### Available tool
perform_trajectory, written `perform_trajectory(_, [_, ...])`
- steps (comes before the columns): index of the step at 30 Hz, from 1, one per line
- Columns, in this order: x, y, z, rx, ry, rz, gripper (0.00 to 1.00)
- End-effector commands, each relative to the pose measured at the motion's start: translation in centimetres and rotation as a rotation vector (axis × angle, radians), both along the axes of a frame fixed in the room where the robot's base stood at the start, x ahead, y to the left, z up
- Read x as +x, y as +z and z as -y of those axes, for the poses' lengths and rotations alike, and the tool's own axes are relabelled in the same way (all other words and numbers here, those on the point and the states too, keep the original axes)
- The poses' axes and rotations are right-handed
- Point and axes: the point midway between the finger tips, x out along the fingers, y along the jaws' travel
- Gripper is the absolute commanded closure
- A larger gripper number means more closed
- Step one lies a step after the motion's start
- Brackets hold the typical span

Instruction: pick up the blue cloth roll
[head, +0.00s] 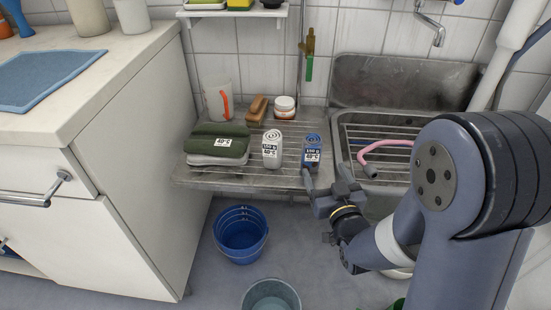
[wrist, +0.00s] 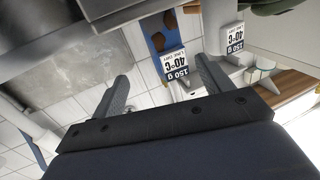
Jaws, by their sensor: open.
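The blue cloth roll (head: 312,148) stands upright on the wire drainboard, with a white label on its front. In the wrist view the blue cloth roll (wrist: 156,34) shows tilted beyond the fingers, its label facing me, nearer the right finger. My gripper (head: 324,177) is open and empty, in front of the roll and slightly lower in the head view. In the wrist view the two fingers of my gripper (wrist: 163,85) are wide apart. I cannot tell the exact gap between the fingertips and the roll.
A white cloth roll (head: 272,148) stands just left of the blue one. Folded green and grey cloths (head: 218,142) lie further left. The sink (head: 390,135) with a pink hose (head: 383,146) is right.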

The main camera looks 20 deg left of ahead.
Motion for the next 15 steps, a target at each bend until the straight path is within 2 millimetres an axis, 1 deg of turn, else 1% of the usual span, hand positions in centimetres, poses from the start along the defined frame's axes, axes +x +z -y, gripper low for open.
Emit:
perform_trajectory(5, [0.4, 0.1, -0.4, 0.001, 0.004, 0.004, 0.25])
perform_trajectory(12, [3.3, 0.0, -2.2, 0.002, 0.005, 0.005, 0.25])
perform_trajectory(15, [4.2, 0.0, -2.8, 0.001, 0.004, 0.004, 0.25])
